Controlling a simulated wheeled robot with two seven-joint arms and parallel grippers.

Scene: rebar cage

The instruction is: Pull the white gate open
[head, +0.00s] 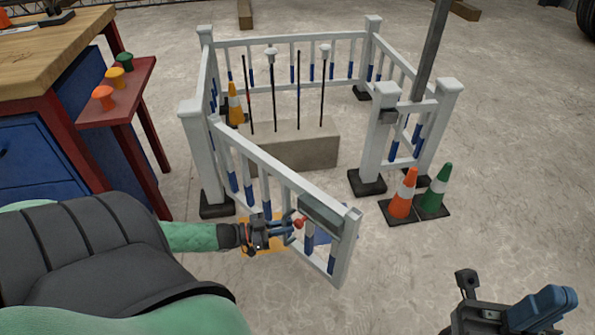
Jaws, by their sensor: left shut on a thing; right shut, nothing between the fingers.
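The white gate (262,159) stands swung out from the left post of the white fence, angled toward me, with a wide gap between its free end and the right gate post (378,138). My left gripper (291,226) is at the gate's near face, shut on a small red handle (301,222) by the box. The fingers partly hide the handle. My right gripper (540,305) is at the bottom right, shut and empty, away from the gate.
An orange cone (402,195) and a green cone (436,190) stand by the right post. Inside the fence, thin rods stand at a concrete block (300,150). A workbench (50,62) with a red side shelf (118,95) is at left.

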